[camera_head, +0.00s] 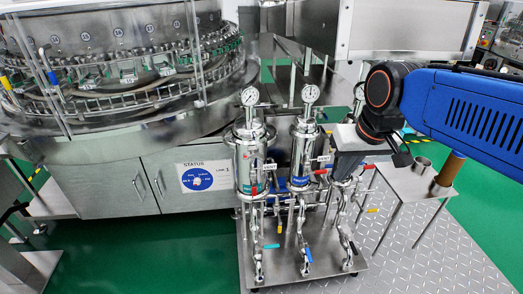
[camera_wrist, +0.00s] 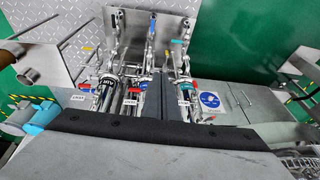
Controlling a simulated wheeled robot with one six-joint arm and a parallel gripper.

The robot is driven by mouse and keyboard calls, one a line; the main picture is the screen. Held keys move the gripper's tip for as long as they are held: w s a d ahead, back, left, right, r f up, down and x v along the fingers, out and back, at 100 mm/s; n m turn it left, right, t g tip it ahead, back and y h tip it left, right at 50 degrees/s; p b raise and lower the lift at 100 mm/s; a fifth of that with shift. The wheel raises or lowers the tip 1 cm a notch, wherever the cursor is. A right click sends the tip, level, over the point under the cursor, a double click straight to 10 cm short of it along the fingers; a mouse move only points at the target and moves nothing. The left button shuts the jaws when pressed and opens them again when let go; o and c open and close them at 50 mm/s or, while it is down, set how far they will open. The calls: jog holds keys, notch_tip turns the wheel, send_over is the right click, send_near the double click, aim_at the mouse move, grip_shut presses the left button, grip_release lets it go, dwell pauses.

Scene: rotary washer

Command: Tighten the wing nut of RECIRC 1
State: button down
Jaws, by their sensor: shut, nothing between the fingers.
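The skid carries three upright steel filter housings. In the head view, the left housing (camera_head: 250,165) has a red and teal label, and the middle housing (camera_head: 302,150) a blue one. My gripper (camera_head: 345,178) points down over the third housing and hides most of it. I cannot read which housing is RECIRC 1, and no wing nut can be made out clearly. In the wrist view, my dark fingers (camera_wrist: 159,80) are together and empty, in front of the middle of the skid. Housings show to their left (camera_wrist: 106,90) and right (camera_wrist: 187,92).
Pressure gauges (camera_head: 250,96) (camera_head: 311,94) stand on top of two housings. Coloured valve handles and pipes crowd the skid base (camera_head: 285,272). A small steel stand (camera_head: 408,182) is to the right, and the rotary washer (camera_head: 120,90) fills the left.

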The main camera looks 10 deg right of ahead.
jog(key=w+a+r+g, duration=0.1)
jog(key=w+a+r, duration=0.15)
jog(key=w, duration=0.25)
jog(key=w+a+r+g, duration=0.1)
jog(key=w+a+r, duration=0.1)
jog(key=w+a, duration=0.3)
jog(key=g+y, duration=0.1)
jog(key=g, duration=0.1)
send_near(260, 158)
jog(key=f, duration=0.6)
jog(key=shift+a+f, duration=0.2)
jog(key=shift+a, duration=0.15)
